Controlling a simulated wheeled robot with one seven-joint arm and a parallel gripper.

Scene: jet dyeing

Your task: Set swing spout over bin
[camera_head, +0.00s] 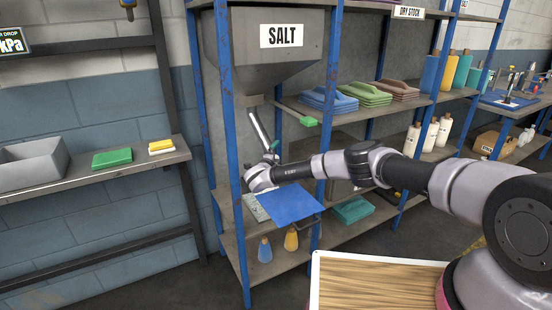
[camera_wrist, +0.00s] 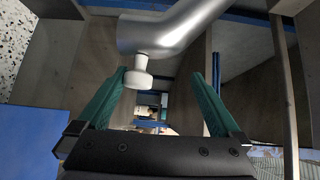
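The swing spout (camera_head: 259,129) is a grey metal tube hanging at a slant below the SALT hopper (camera_head: 275,45). In the wrist view the spout (camera_wrist: 172,27) crosses the top and bends, with a white knob (camera_wrist: 139,75) below the bend. My gripper (camera_head: 271,152) is at the spout's lower end. In the wrist view its green fingers (camera_wrist: 158,78) are spread, with the knob close to the left fingertip; I cannot tell whether they touch.
A blue panel (camera_head: 290,203) and a speckled surface (camera_head: 256,207) lie below my gripper. A blue rack post (camera_head: 230,140) stands left of it. Two bottles (camera_head: 265,250) stand on the lower shelf. A wood-topped table (camera_head: 375,284) is in front.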

